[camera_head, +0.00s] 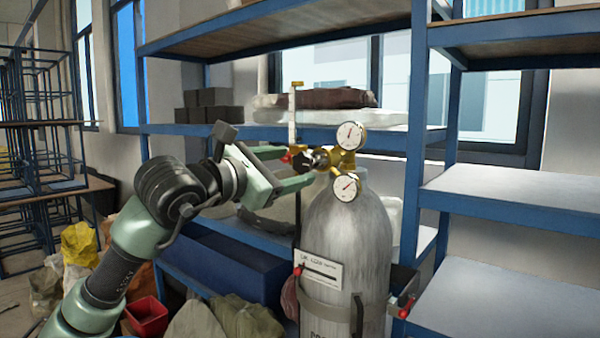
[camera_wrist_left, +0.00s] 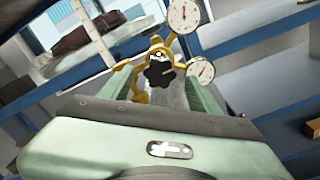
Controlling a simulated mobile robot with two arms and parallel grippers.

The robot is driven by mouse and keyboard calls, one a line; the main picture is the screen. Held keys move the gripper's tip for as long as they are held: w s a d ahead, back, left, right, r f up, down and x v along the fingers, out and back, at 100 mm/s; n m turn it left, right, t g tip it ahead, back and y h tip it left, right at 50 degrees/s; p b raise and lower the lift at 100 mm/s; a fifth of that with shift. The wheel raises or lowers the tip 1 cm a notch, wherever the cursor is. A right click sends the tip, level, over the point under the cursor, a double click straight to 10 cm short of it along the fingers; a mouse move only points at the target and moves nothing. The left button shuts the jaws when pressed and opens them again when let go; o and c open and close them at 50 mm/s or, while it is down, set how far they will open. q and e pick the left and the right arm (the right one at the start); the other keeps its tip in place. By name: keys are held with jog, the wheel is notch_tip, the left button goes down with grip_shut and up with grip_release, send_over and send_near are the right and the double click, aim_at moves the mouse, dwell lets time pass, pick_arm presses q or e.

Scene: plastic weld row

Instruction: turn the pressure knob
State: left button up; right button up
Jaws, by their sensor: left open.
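The black pressure knob (camera_head: 318,158) sits on a brass regulator (camera_head: 342,160) with two round white gauges, on top of a grey gas cylinder (camera_head: 345,240). My left gripper (camera_head: 297,166) is open just left of the knob, its two green fingers pointing at it. In the left wrist view the lobed knob (camera_wrist_left: 160,72) lies ahead, roughly in line with the gap between the fingers (camera_wrist_left: 160,92). Nothing shows between the fingers, and whether they touch the knob cannot be told. My right gripper is not in view.
Blue-framed shelves (camera_head: 290,133) stand behind the cylinder, holding dark boxes (camera_head: 207,105) and wrapped bundles. A blue bin (camera_head: 220,262) sits low behind my arm. Sacks (camera_head: 205,322) and a red container (camera_head: 147,316) lie at lower left. A red-handled part (camera_head: 405,304) juts out right of the cylinder.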

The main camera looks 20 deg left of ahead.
pick_arm(q)
jog(key=b+v, duration=0.1)
jog(key=v, duration=0.2)
jog(key=shift+s+a, duration=0.15)
jog(key=shift+s, duration=0.25)
